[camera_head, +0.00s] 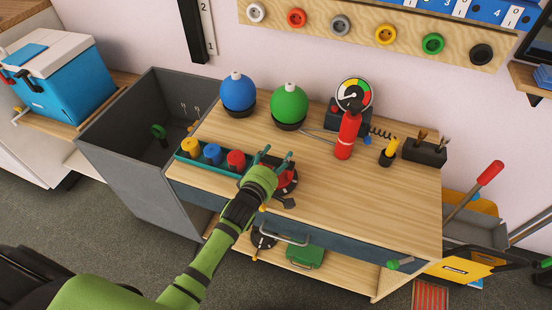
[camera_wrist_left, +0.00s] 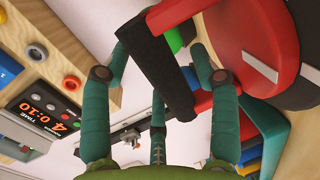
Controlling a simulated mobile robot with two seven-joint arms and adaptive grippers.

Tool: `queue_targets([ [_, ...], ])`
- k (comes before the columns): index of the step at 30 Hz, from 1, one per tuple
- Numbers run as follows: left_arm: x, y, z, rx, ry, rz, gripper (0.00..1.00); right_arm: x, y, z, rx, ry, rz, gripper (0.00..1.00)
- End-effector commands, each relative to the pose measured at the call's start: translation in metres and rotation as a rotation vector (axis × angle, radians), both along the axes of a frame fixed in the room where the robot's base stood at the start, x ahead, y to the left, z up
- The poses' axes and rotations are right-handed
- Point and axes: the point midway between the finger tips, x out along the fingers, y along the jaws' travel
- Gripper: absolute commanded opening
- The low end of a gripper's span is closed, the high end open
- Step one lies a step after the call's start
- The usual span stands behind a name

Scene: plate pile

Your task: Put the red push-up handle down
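The red push-up handle (camera_wrist_left: 255,45) has a round red and black base and a black grip bar joined by red posts. In the head view it (camera_head: 290,180) is at the workbench top beside the teal tray, partly hidden behind my left gripper (camera_head: 273,157). In the left wrist view the black bar lies between the teal fingers of my left gripper (camera_wrist_left: 160,75). The fingers are spread, with gaps visible beside the bar; firm contact is not shown. Whether the base fully rests on the wood is hidden. My right gripper does not show.
A teal tray (camera_head: 183,156) with yellow, blue and red pieces stands just left of the handle. Blue (camera_head: 238,91) and green (camera_head: 289,103) balls and a red pump with gauge (camera_head: 347,135) stand behind. The right front of the workbench top (camera_head: 350,210) is clear.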

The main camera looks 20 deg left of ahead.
Motion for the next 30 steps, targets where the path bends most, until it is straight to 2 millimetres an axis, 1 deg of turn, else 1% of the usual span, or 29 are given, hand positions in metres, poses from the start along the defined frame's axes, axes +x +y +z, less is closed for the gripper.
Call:
queue_targets([
  [7,0.0,0.0,0.001,0.0,-0.001,0.0,0.62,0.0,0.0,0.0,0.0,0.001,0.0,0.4],
  [9,0.0,0.0,0.005,0.0,-0.001,0.0,0.62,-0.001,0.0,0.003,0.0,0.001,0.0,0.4],
  [11,-0.006,0.001,0.003,-0.001,0.001,0.0,0.62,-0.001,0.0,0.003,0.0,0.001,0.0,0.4],
  [14,-0.021,0.002,0.006,-0.002,0.003,0.0,0.62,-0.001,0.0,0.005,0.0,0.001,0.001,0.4],
  [21,-0.072,0.008,0.016,-0.001,0.003,0.001,0.62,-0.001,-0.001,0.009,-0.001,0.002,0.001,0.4],
  [24,-0.09,0.01,0.02,-0.001,0.002,0.0,0.62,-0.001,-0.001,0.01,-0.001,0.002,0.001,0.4],
  [27,-0.104,0.011,0.023,-0.001,0.001,0.0,0.62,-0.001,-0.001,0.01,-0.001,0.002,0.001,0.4],
  [30,-0.113,0.012,0.025,0.0,0.0,0.001,0.62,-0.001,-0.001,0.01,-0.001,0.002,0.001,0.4],
])
